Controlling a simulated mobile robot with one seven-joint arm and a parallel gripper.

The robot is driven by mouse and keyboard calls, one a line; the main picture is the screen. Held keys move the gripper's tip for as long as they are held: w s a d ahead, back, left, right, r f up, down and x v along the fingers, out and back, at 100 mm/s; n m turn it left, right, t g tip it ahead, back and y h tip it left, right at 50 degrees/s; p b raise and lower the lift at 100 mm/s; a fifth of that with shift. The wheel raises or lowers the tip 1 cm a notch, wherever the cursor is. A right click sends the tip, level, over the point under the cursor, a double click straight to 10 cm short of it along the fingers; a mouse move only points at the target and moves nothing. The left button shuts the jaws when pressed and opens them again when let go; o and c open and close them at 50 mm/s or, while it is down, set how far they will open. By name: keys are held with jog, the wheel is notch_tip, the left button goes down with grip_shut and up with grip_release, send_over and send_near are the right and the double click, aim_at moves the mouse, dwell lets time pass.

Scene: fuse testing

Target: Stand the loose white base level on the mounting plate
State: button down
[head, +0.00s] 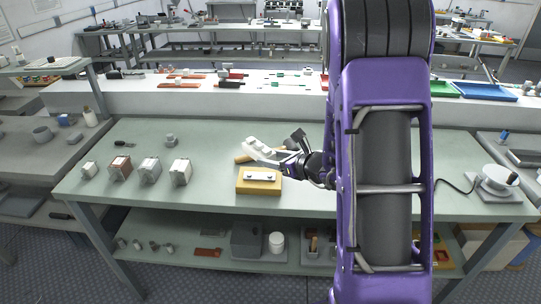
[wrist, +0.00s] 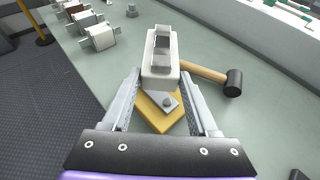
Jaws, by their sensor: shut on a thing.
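The white base (head: 262,148) is in my gripper (head: 284,159) above the bench, tilted, its left end higher in the head view. In the wrist view the base (wrist: 160,72) lies lengthwise between the two fingers of my gripper (wrist: 160,80), with a grey metal tab (wrist: 165,103) at its near end. The mounting plate is a yellow block (head: 259,187) with two metal pieces on top, standing on the bench just in front of and below the base. In the wrist view the yellow block (wrist: 152,115) shows under the base, partly hidden; I cannot tell whether they touch.
A mallet (wrist: 205,72) lies on the bench behind the block, its dark head to the right. Several white and brown boxed parts (head: 150,170) stand in a row at the left. The bench (head: 215,140) is clear between them and the block.

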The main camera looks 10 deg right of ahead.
jog(key=b, duration=0.3)
send_over(273, 188)
jog(key=shift+w+f, duration=0.1)
jog(key=shift+f, duration=3)
jog(key=shift+f+b, duration=0.6)
jog(key=shift+b, duration=0.2)
jog(key=shift+c, duration=0.4)
grip_release()
jog(key=shift+f, duration=0.1)
